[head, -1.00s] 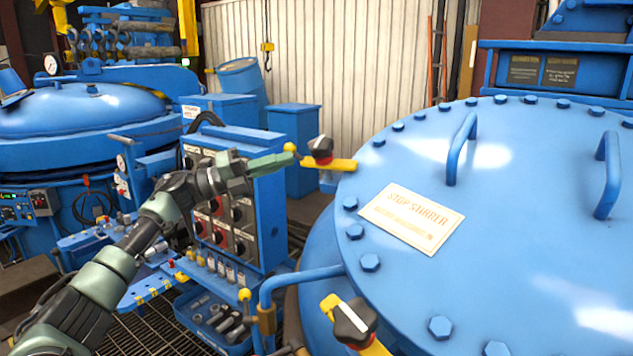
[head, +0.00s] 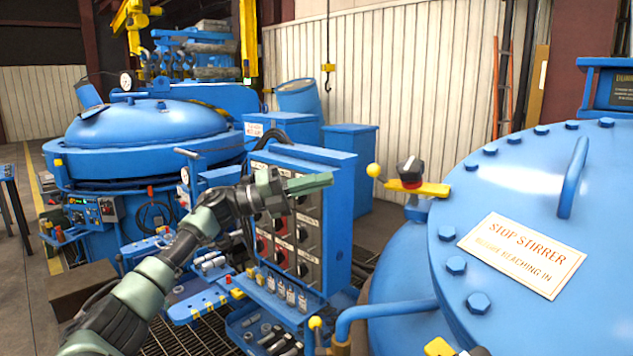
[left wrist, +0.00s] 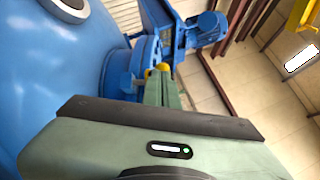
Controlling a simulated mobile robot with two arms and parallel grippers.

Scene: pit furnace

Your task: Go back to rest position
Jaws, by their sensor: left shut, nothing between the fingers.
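My left gripper (head: 310,184) is shut and empty. In the head view it reaches in from the left and points right, in front of the blue control panel (head: 342,200). A gap separates it from the yellow lever with the black and red knob (head: 411,172) on the rim of the large blue lid (head: 500,200). In the left wrist view the shut fingers (left wrist: 158,85) point up the picture, with blue machinery behind them. My right gripper is in neither view.
The lid carries a "STOP STIRRER" sign (head: 521,255) and a raised handle (head: 573,177). A second blue furnace (head: 145,135) stands at the back left. A tray of small parts (head: 265,330) lies below the panel. Open floor (head: 25,290) shows at the far left.

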